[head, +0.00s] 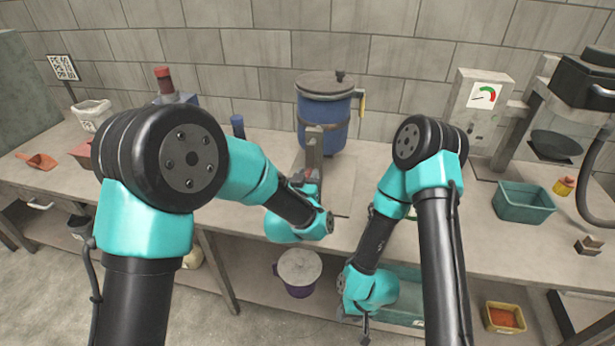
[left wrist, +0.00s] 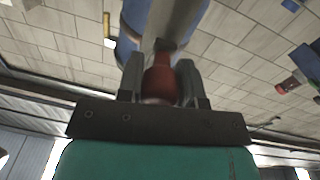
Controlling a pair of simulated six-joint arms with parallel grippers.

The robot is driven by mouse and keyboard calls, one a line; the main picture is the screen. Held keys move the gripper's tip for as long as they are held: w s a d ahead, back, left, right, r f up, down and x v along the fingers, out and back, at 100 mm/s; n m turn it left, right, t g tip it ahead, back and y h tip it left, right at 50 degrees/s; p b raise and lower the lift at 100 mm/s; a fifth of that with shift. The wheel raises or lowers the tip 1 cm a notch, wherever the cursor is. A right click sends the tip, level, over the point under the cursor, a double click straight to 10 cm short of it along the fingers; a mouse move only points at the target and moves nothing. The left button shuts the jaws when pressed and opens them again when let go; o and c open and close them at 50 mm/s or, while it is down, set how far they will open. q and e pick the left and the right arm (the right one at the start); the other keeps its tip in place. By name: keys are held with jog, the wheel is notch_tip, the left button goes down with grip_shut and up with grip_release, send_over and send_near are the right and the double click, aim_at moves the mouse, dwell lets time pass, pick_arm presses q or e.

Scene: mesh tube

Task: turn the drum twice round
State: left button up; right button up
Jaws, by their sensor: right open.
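The blue drum (head: 323,122) with a grey lid stands upright at the back of the bench, by the wall. My left gripper (head: 303,184) is in front of the drum, at the lower end of this bar. In the left wrist view its two fingers (left wrist: 160,82) sit on both sides of a red handle (left wrist: 158,85) and appear closed on it. Part of the blue drum (left wrist: 184,22) shows behind. My right gripper (head: 365,330) hangs low at the bench's front side, empty and apart from the drum; its fingertips are small.
A teal bin (head: 523,203) and a yellow pot (head: 563,186) stand right on the bench. A gauge box (head: 478,105) stands at the wall. A white-lidded purple pot (head: 299,273) is on the lower shelf. An orange scoop (head: 38,160) lies far left.

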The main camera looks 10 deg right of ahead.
pick_arm(q)
grip_shut()
jog(key=shift+a, duration=0.1)
jog(key=shift+w+a+r+m, duration=0.25)
jog(key=shift+a+m, duration=0.3)
jog(key=shift+m, duration=0.6)
jog(key=shift+w+a+r+m, duration=0.2)
jog(key=shift+w+a+m, duration=0.3)
jog(key=shift+m, duration=0.7)
jog(key=shift+w+a+r+m, duration=0.2)
jog(key=shift+a+m, duration=0.45)
jog(key=shift+m, duration=0.5)
